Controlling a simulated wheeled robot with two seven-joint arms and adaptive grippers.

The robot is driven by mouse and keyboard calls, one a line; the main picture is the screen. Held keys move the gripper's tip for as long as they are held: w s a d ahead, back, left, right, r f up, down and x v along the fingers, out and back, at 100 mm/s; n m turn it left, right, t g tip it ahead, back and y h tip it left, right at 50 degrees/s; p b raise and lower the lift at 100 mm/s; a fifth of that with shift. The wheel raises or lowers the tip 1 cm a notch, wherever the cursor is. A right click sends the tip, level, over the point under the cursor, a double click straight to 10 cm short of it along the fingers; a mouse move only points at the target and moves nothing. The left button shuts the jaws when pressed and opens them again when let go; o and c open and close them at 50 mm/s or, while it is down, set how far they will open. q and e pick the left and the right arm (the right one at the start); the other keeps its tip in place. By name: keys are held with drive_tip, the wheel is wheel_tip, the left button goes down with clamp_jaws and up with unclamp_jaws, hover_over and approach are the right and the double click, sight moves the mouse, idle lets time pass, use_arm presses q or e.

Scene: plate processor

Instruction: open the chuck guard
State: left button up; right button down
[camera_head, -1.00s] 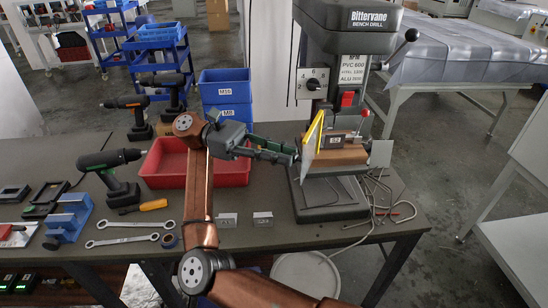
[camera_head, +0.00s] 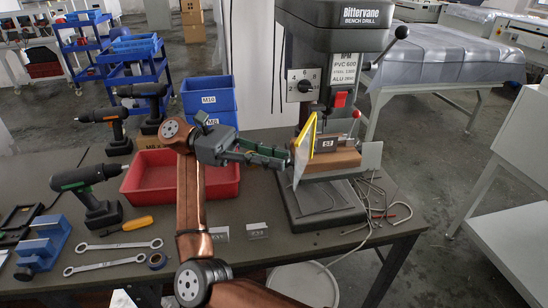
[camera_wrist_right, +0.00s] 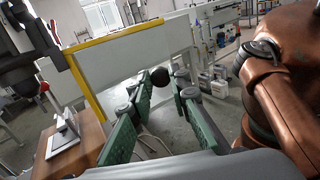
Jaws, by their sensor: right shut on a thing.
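The chuck guard (camera_head: 303,156) is a clear panel with a yellow edge, standing in front of the bench drill's chuck area. In the right wrist view the guard (camera_wrist_right: 130,58) shows as a large pale panel with a yellow border. A dark round knob (camera_wrist_right: 160,77) sits near its lower part, between my fingertips. My right gripper (camera_head: 286,161), with green finger pads, reaches in from the left and is shut on the guard at this knob. My left gripper is not in view.
The bench drill (camera_head: 340,30) stands on the bench (camera_head: 260,190). A red tray (camera_head: 150,180), blue bins (camera_head: 208,97) and cordless drills (camera_head: 90,190) are to the left. Bent metal rods (camera_head: 385,212) lie to the right of the base.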

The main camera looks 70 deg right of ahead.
drive_tip(key=shift+r, duration=0.1)
drive_tip(key=c, duration=1.8)
unclamp_jaws()
wheel_tip(320, 180, up, 10)
